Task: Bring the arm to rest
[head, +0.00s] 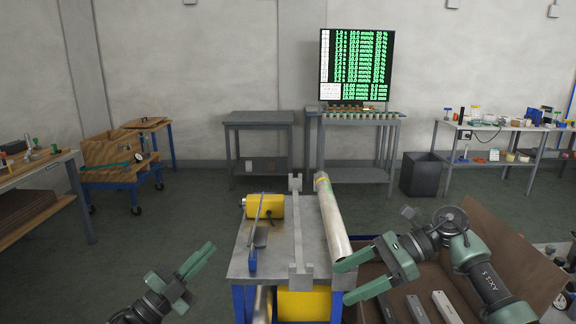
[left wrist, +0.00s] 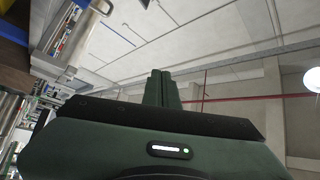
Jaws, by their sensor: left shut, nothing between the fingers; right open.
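My left gripper (head: 198,260) is at the lower left of the head view, in front of and left of the grey work table (head: 262,266). Its fingers are shut with nothing between them, and it touches nothing that I can see. In the left wrist view its closed fingers (left wrist: 161,88) point toward the ceiling. My right gripper (head: 340,282) is open at the table's right front edge, with its fingers apart. It is close to the lower end of a long metal tube (head: 333,222); I cannot tell whether they touch.
A yellow motor-like unit (head: 268,207) and a blue-handled tool (head: 254,245) lie on the table. A cardboard box (head: 510,250) with grey bars stands at the right, under my right arm. A dark bin (head: 421,174) and benches line the wall. The floor left of the table is clear.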

